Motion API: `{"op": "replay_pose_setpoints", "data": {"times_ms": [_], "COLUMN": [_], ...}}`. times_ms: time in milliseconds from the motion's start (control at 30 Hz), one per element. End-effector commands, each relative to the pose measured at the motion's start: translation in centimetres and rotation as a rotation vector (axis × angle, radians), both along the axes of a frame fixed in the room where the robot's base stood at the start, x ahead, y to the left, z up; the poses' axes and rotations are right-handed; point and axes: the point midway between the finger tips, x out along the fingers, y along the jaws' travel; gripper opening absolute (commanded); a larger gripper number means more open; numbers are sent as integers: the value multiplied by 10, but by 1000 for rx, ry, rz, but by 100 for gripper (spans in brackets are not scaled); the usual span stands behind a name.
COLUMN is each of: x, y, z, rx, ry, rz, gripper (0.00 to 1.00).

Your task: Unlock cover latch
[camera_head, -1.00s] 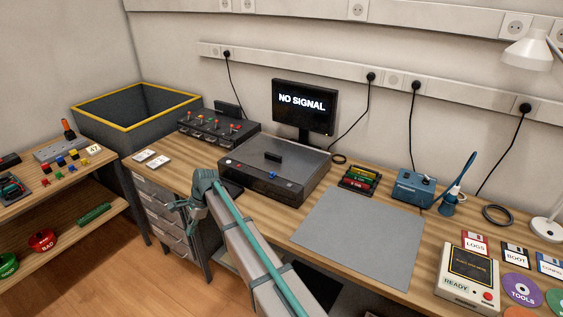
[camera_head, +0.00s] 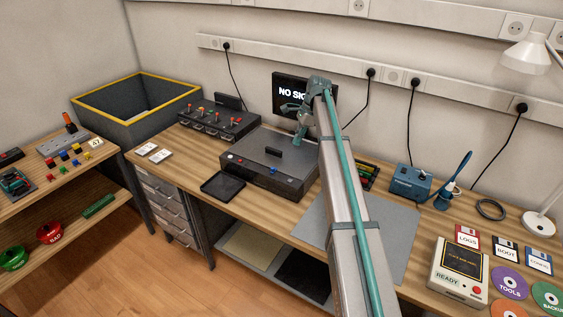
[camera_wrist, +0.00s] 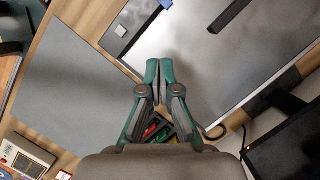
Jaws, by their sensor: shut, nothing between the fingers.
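The grey box (camera_head: 245,150) with a flat cover sits mid-bench. A black raised bar (camera_head: 273,153) stands on its cover, and red, white and blue controls line its dark front. I cannot make out which part is the latch. My gripper (camera_head: 299,140) is above the box's right rear part in the head view. Its fingertips (camera_wrist: 159,70) are together and empty.
The monitor (camera_head: 280,95) stands behind the box, partly hidden by my gripper. A lever panel (camera_head: 215,122) is behind left, a black tray (camera_head: 222,186) at front left. The cartridge rack (camera_wrist: 158,132) and grey mat (camera_head: 390,235) lie to the right.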

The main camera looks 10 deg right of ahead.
Motion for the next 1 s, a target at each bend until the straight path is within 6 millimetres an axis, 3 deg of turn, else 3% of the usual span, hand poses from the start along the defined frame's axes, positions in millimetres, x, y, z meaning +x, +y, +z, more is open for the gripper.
{"op": "replay_pose_setpoints", "data": {"times_ms": [267,467,933,1000], "x": [0,-1,-3,-3], "y": [1,6,33,45], "z": [-2,-15,-95,-94], "rx": [0,1,1,0], "ry": [0,3,3,0], "rz": [1,2,2,3], "gripper": [0,0,0,0]}}
